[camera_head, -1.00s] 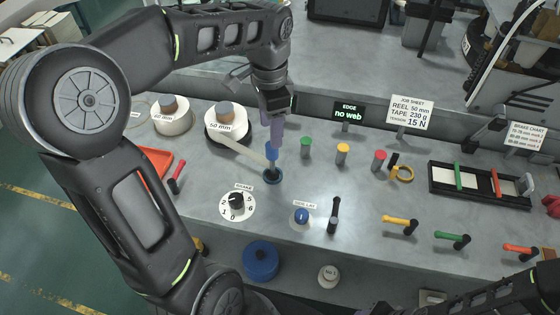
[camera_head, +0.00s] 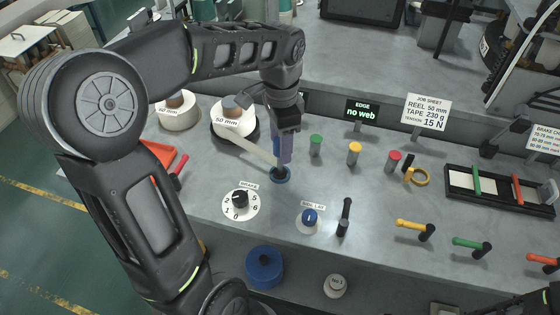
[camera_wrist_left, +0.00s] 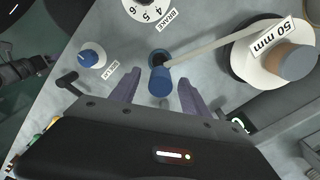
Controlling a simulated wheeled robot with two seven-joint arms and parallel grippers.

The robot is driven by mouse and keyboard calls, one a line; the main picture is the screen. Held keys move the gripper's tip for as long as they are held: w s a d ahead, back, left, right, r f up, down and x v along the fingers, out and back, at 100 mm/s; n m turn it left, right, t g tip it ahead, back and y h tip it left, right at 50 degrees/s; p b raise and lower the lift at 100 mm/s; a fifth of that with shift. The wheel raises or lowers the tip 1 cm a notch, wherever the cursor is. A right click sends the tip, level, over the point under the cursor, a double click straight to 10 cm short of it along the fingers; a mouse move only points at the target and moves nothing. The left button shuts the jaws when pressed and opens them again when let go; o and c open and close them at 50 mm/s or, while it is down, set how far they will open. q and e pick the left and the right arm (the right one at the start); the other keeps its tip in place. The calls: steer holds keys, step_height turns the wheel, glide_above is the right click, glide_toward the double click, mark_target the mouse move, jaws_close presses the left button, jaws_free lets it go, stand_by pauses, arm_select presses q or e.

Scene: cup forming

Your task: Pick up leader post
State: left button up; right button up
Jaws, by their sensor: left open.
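The leader post, taken as the blue-topped post (camera_wrist_left: 160,82), stands on the bench with a pale tape strip (camera_head: 252,149) running from its foot to the 50 mm reel. In the head view its dark round base (camera_head: 280,175) shows, while its upper part is mostly hidden behind my fingers. My left gripper (camera_head: 286,155) points down at the post. In the left wrist view the open purple fingers (camera_wrist_left: 157,92) lie on either side of the blue top, with gaps on both sides. My right gripper cannot be made out.
The 50 mm reel (camera_head: 233,128) stands behind and left of the post. The brake dial (camera_head: 240,204), a blue side-lay knob (camera_head: 309,219) and a black lever (camera_head: 345,218) are in front. Green (camera_head: 316,145), yellow (camera_head: 354,153) and red (camera_head: 393,161) posts stand to the right.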

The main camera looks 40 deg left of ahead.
mark_target(280, 172)
arm_select(q)
steer(key=shift+f, duration=0.45)
steer(key=shift+f, duration=0.1)
step_height(280, 172, down, 5)
steer(key=shift+f+p, duration=0.1)
steer(key=shift+p, duration=0.3)
steer(key=shift+c, duration=0.4)
jaws_close()
stand_by(0.6)
